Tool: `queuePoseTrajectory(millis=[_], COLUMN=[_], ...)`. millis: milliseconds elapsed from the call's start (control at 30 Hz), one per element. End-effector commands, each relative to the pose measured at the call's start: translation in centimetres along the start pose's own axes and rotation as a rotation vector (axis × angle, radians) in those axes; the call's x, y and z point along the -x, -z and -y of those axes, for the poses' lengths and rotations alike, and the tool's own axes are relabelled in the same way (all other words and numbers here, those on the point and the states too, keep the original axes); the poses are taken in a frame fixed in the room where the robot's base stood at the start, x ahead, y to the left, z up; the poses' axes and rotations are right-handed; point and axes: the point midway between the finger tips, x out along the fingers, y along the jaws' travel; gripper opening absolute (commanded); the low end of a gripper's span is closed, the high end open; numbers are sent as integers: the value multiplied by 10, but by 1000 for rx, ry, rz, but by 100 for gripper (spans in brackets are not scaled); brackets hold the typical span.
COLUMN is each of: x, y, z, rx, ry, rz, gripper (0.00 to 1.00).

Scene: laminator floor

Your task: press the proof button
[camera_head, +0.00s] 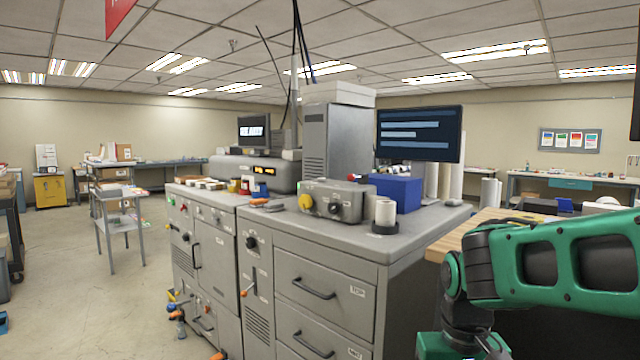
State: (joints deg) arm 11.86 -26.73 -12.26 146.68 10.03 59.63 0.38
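A grey control box (336,200) stands on top of the grey cabinet in the middle of the head camera view. Its front carries a round yellow button (306,202) at the left and dark round knobs (335,209) to the right of it. I cannot read any label that names the proof button. My green and black arm comes in from the right edge and bends down at the lower right, well to the right of the box and apart from it. My gripper is not visible; the arm runs out of the bottom of the picture.
The grey cabinet (322,292) has drawers with black handles. A blue box (396,193), a white roll (386,213) and a monitor (418,134) are beside or behind the control box. A wooden tabletop (480,229) lies near my arm. Open floor (90,290) is at the left.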

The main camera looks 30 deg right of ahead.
Motion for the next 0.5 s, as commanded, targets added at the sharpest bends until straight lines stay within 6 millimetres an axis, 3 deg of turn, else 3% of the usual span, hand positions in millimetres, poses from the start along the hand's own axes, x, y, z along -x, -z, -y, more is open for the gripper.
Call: queuePoseTrajectory(millis=[33,167,200,500], x=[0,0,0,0], y=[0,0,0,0], z=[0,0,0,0], rx=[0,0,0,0], ry=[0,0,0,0], rz=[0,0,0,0], gripper=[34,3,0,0])
